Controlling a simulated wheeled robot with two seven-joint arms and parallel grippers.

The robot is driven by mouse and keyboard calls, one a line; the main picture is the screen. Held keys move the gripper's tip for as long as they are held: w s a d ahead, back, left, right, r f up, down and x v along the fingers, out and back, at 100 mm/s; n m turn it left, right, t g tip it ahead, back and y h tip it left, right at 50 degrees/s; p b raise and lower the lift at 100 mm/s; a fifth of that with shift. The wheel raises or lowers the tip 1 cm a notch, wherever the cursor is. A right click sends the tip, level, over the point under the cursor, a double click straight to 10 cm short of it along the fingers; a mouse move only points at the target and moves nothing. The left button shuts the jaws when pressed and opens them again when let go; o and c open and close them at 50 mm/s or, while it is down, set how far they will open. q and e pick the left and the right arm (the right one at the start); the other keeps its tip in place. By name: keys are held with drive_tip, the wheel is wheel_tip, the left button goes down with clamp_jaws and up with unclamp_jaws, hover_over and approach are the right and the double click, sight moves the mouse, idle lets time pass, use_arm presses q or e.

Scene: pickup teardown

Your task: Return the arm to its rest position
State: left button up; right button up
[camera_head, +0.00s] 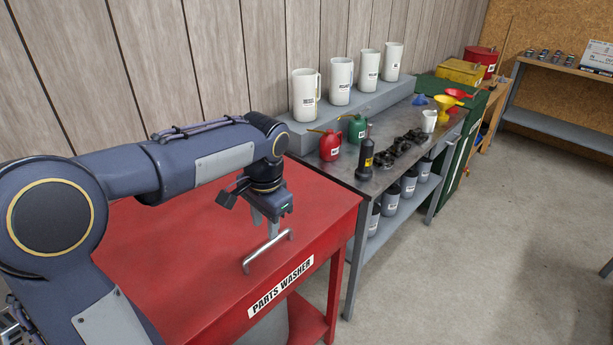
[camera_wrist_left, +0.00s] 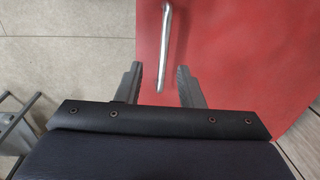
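My left arm reaches in from the left in the head view, over the red parts washer (camera_head: 190,265). My left gripper (camera_head: 265,228) points down above the metal handle (camera_head: 268,250) on the washer's lid. I cannot tell the exact gap between fingertips and handle. My right gripper is not in view.
A metal workbench (camera_head: 345,170) stands right of the washer, with a red can (camera_head: 330,146), a green can (camera_head: 357,128) and a dark bottle (camera_head: 366,158). White jugs (camera_head: 305,96) stand on a raised grey shelf (camera_head: 345,117) behind. The concrete floor (camera_head: 500,240) at right is clear.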

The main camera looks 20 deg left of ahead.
use_arm(q)
drive_tip(key=s+d+f+n+t+h, duration=0.1)
drive_tip(key=s+d+n+t+h, duration=0.1)
drive_tip(key=s, duration=0.8)
drive_tip(key=s+d+f+n+t+h, duration=0.1)
drive_tip(key=s+d+n+t+h, duration=0.1)
drive_tip(key=s, duration=0.7)
drive_tip(key=shift+s+d+f+n+t+h, duration=0.35)
drive_tip(key=shift+d+n+t, duration=0.25)
drive_tip(key=shift+d+n, duration=0.4)
